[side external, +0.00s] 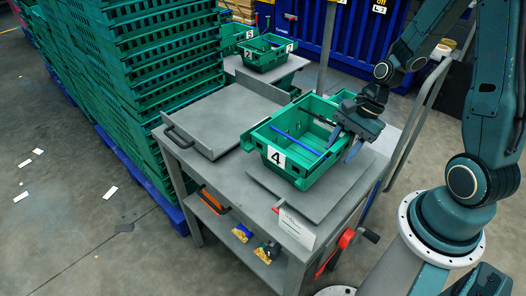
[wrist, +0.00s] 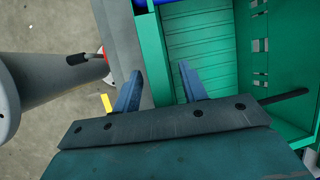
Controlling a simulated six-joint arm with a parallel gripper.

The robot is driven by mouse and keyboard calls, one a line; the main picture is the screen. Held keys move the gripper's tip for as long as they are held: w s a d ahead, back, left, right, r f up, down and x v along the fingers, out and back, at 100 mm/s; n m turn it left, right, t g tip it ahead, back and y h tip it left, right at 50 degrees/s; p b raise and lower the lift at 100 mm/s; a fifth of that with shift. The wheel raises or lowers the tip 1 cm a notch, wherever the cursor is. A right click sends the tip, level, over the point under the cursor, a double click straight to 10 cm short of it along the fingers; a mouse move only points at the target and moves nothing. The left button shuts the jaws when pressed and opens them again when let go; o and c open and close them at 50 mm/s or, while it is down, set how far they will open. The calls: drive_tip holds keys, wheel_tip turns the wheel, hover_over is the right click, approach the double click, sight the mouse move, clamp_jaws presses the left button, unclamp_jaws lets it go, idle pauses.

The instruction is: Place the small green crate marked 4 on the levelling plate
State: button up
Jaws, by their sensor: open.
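The small green crate marked 4 (side external: 277,157) is in the middle of the side external view, upright and over the grey flat plate (side external: 338,193) on the table. It appears to rest on this plate, but its underside is hidden. My gripper (side external: 343,146) is at the crate's right wall. In the wrist view, my gripper (wrist: 160,70) is open, with one finger outside and one inside the green crate wall (wrist: 153,50). I cannot tell whether either finger touches the wall. The crate's floor (wrist: 196,50) looks empty where it shows.
A grey tray with a black handle (side external: 205,128) lies left of the crate. Tall stacked green crates (side external: 150,80) stand at the left. Smaller numbered crates (side external: 265,55) sit on a stand behind. A red lever (side external: 343,240) juts from the table's front right.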

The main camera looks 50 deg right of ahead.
drive_tip(key=v, duration=1.1)
drive_tip(key=shift+d+r, duration=0.2)
drive_tip(key=shift+r, duration=0.1)
idle(0.3)
drive_tip(key=s+a+r+n+t+h, duration=0.2)
drive_tip(key=s+a+r+n, duration=0.1)
drive_tip(key=n, duration=0.5)
drive_tip(key=s+a+r+n+t+h, duration=0.1)
drive_tip(key=s+a+r+n+h, duration=0.1)
drive_tip(key=s+a+r+n, duration=0.2)
wheel_tip(320, 180, up, 4)
drive_tip(key=a+n, duration=0.2)
drive_tip(key=n, duration=0.3)
drive_tip(key=shift+s+r+n+t, duration=0.15)
drive_tip(key=shift+s+n+t, duration=0.15)
drive_tip(key=shift+t, duration=0.1)
